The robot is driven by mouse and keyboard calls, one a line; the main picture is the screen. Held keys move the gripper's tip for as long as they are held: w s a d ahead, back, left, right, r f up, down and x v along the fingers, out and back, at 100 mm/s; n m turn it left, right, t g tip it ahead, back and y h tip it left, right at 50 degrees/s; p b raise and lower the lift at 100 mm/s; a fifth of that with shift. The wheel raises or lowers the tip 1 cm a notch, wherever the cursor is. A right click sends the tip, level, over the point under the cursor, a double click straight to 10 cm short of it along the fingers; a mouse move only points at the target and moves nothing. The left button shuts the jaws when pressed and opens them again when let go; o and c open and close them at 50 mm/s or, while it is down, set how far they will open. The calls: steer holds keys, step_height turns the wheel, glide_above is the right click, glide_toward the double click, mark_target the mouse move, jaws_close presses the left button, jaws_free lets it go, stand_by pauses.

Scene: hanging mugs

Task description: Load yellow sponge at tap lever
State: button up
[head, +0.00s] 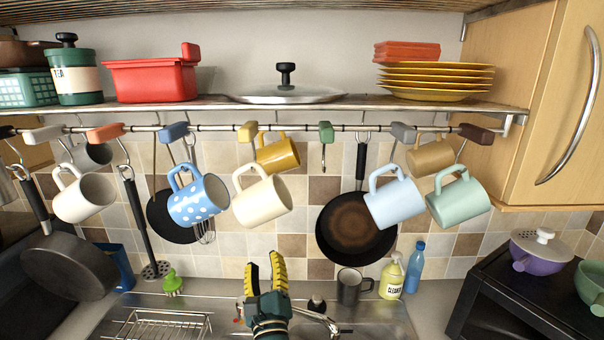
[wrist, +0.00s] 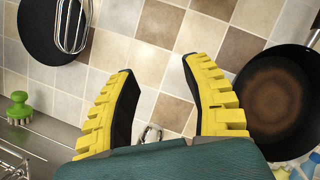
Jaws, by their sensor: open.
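My gripper (head: 265,262) is open and empty, pointing up over the sink in the head view. A small metal part, perhaps the tap, shows low between the fingers in the wrist view (wrist: 150,133). I see no clear yellow sponge. A yellow block (head: 248,131) sits on the hanging rail, and I cannot tell whether it is a sponge.
Several mugs, such as a cream mug (head: 262,201) and a dotted blue mug (head: 199,203), hang above. A dark pan (head: 355,229) hangs behind. A dark mug (head: 350,287), a yellow cleaner bottle (head: 391,279) and a blue bottle (head: 414,267) stand right. A green brush (head: 173,284) and dish rack (head: 160,328) are left.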

steer(key=s+r+n+g+y, duration=0.2)
steer(key=s+n+y, duration=0.15)
steer(key=n, duration=0.65)
steer(key=s+r+n+g+y, duration=0.1)
steer(key=s+r+n+y, duration=0.25)
steer(key=n, duration=0.65)
steer(key=s+d+n+h, duration=0.7)
steer(key=s+d+h, duration=0.4)
steer(key=s+d, duration=0.35)
steer(key=s+r+t+p, duration=0.1)
steer(key=s+r+t, duration=0.1)
steer(key=r, duration=0.8)
steer(key=shift+s+d+r+h, duration=0.2)
steer(key=shift+s+d+h, duration=0.25)
steer(key=shift+s, duration=0.1)
steer(key=o, duration=0.4)
steer(key=s+r, duration=0.1)
steer(key=r, duration=0.1)
steer(key=s+r+t, duration=0.1)
steer(key=r, duration=0.1)
steer(key=s+r+t, duration=0.1)
steer(key=s+r, duration=0.1)
steer(key=shift+s+d+r+m+p, duration=0.1)
steer(key=shift+d+r+m+p, duration=0.1)
steer(key=shift+m+p, duration=0.15)
steer(key=o, duration=0.3)
steer(key=shift+a, duration=0.1)
steer(key=shift+o, duration=1.1)
